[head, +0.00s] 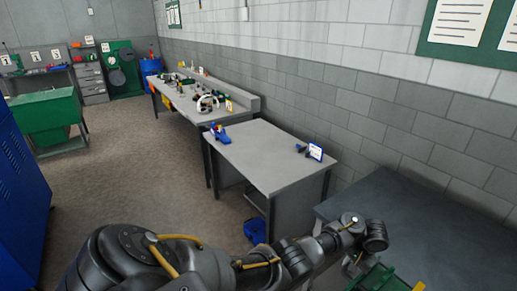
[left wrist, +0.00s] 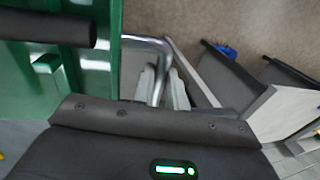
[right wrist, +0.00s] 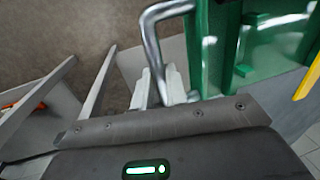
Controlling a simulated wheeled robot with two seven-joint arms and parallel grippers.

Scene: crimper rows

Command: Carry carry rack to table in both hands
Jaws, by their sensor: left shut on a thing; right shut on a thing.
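The green carry rack (head: 384,280) shows only in part at the bottom right of the head view. In the left wrist view its green wall (left wrist: 108,70) is at the left, with a bent metal handle. My left gripper (left wrist: 163,88) is shut on that handle. In the right wrist view the rack's green wall (right wrist: 205,50) is at the right, with a second metal handle. My right gripper (right wrist: 158,88) is shut on it. A light grey table (head: 262,150) stands ahead in the head view, and a dark-topped table (head: 420,225) is at the right. Much of the rack is hidden.
A blue tool (head: 219,134) and a small sign (head: 316,152) are on the grey table. A blue object (head: 255,231) lies low beside it. A cluttered bench (head: 200,95) stands beyond. A blue cabinet (head: 20,190) and green bin (head: 45,112) are left. Open floor lies between.

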